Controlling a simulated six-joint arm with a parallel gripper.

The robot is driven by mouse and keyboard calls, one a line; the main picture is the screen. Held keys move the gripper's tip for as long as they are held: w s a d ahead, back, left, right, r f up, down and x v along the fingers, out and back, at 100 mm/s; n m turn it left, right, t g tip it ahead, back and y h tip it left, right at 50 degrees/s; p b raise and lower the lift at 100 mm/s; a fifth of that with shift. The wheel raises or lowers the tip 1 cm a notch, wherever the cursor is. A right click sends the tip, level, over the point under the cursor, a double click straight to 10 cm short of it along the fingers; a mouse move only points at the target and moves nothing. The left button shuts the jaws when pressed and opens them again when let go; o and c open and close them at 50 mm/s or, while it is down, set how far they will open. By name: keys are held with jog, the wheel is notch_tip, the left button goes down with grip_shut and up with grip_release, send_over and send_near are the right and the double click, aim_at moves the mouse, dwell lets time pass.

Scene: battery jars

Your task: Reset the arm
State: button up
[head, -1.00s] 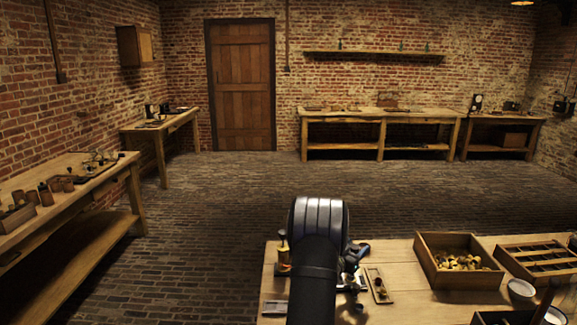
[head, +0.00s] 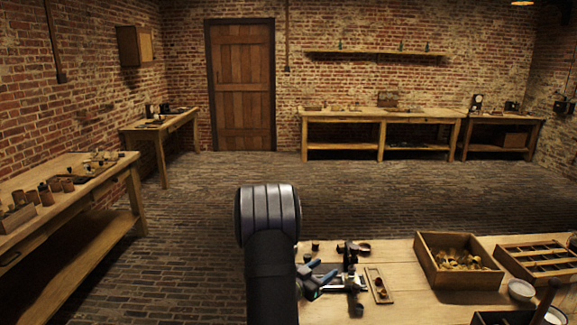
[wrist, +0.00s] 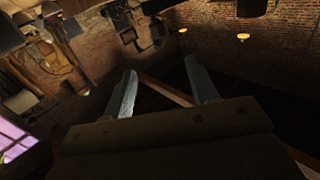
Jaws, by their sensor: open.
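My gripper (wrist: 164,82) shows in the wrist view with its two pale fingers spread apart. Nothing is between them. The wrist view is tilted and looks across the room at brick walls and hanging lamps. In the head view my dark arm (head: 270,265) rises at the bottom centre, over the left end of the near workbench (head: 408,258). Its thick rounded joint stands in front of the floor. The arm hides the bench's left end, and I cannot clearly make out the gripper among the small dark parts beside it.
On the near bench are a small tray (head: 372,272), a wooden box with brass parts (head: 424,262), a divided box (head: 507,262) and a white dish (head: 521,289). A side bench (head: 130,172) stands left, and back benches (head: 340,115) line the wall. The brick floor (head: 200,230) is clear.

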jog(key=shift+w+d+r+n+t+y, duration=0.15)
jog(key=shift+d+r+n+t+y, duration=0.25)
jog(key=shift+d+t, duration=0.3)
jog(key=shift+w+d+r+n+t+y, duration=0.15)
jog(key=shift+d+r+n+t+y, duration=0.25)
jog(key=shift+d, duration=0.45)
